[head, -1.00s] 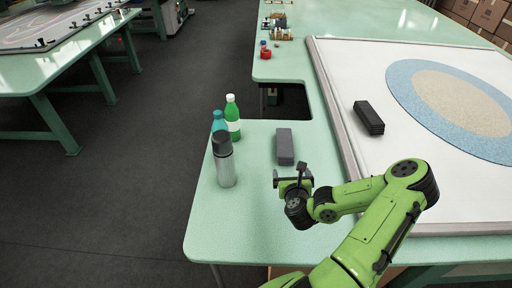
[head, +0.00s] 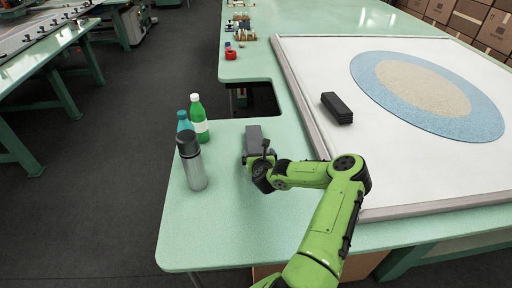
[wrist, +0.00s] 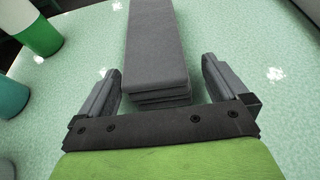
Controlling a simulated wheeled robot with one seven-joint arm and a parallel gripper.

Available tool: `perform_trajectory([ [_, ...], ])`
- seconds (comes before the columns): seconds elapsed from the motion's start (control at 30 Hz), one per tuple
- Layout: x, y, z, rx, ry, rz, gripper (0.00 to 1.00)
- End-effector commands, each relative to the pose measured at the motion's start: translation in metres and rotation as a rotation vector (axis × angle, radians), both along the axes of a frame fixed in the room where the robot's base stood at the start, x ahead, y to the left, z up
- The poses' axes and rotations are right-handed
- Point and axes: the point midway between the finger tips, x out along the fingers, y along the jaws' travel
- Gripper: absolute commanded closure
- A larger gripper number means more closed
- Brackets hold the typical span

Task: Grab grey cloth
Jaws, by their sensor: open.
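The grey cloth (head: 254,135) is a folded, layered stack lying flat on the green table. In the wrist view the cloth (wrist: 157,45) runs away from me, its near end showing several layers. My gripper (head: 258,160) is at the near end of the cloth in the head view. In the wrist view my gripper (wrist: 160,85) is open, with one finger on each side of the cloth's near end. A gap of table shows between each finger and the cloth. Part of the near end is hidden behind the gripper in the head view.
A grey bottle (head: 193,165), a green bottle (head: 199,120) and a teal bottle (head: 184,121) stand left of the cloth. A framed white panel (head: 300,75) with a black block (head: 337,108) lies to the right. The table's front left area is clear.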

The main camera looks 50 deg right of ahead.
Motion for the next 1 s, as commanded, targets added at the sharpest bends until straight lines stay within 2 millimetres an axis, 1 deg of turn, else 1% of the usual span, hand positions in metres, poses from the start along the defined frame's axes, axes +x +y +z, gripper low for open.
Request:
perform_trajectory([
  [0.07, 0.004, -0.004, -0.003, -0.001, -0.001, 0.000, 0.00],
  [0.23, 0.005, -0.004, -0.001, -0.001, 0.001, 0.000, 0.00],
  [0.27, 0.005, -0.004, -0.001, -0.001, 0.001, 0.000, 0.02],
  [0.63, 0.004, -0.004, -0.001, -0.001, 0.000, 0.000, 0.58],
  [0.87, 0.004, -0.004, 0.002, -0.001, -0.002, 0.000, 0.59],
  [0.97, 0.005, -0.004, 0.019, -0.003, -0.003, 0.000, 0.59],
  [1.0, 0.005, -0.004, 0.029, -0.003, -0.001, 0.001, 0.59],
])
